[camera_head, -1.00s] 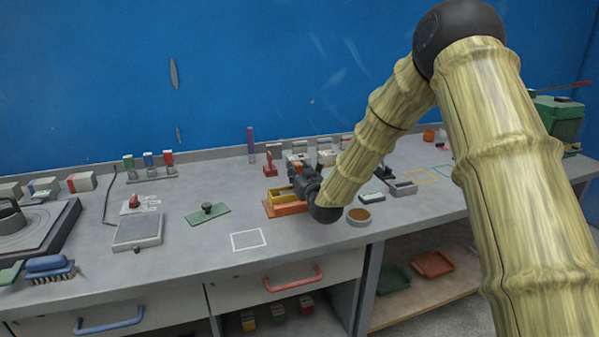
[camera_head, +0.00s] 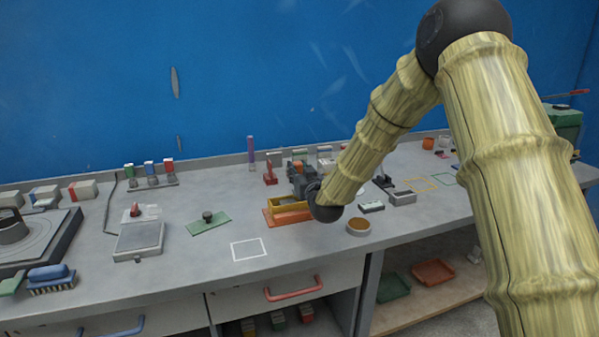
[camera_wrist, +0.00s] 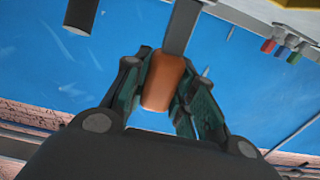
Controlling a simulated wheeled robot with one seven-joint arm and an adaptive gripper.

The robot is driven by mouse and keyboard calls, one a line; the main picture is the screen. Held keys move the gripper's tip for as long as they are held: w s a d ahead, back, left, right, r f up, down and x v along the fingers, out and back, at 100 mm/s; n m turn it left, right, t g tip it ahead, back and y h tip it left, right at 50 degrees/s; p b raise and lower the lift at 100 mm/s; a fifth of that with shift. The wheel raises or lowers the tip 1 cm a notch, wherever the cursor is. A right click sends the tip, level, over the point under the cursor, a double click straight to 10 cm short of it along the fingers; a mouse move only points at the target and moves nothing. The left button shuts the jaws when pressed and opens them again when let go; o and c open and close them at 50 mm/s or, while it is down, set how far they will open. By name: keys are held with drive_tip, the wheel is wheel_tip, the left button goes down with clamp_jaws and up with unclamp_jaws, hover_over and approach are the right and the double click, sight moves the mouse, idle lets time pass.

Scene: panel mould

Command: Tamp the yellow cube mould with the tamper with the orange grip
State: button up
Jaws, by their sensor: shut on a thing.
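My gripper (camera_head: 302,180) is partly hidden behind my dark wrist there. In the wrist view, my gripper (camera_wrist: 162,85) is shut on the orange grip (camera_wrist: 163,80) of the tamper. The tamper's grey shaft (camera_wrist: 181,28) runs up from the grip to the top edge of the picture. The tamper's foot is out of view, and I cannot tell whether it touches the mould.
A round dish of brown material (camera_head: 359,226) stands right of the mould. A green plate with a dark knob (camera_head: 208,221) and a white outlined square (camera_head: 249,248) lie to the left. A red-handled item (camera_head: 270,172) stands behind. The bench front between is clear.

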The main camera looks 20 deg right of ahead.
drive_tip(key=shift+f, duration=0.1)
drive_tip(key=shift+f+b, duration=1.1)
drive_tip(key=shift+f, duration=0.6)
drive_tip(key=shift+r, duration=0.15)
drive_tip(key=shift+r+p, duration=0.85)
drive_tip(key=shift+r, duration=0.85)
drive_tip(key=shift+r+p, duration=1.65)
drive_tip(key=shift+r, duration=1.85)
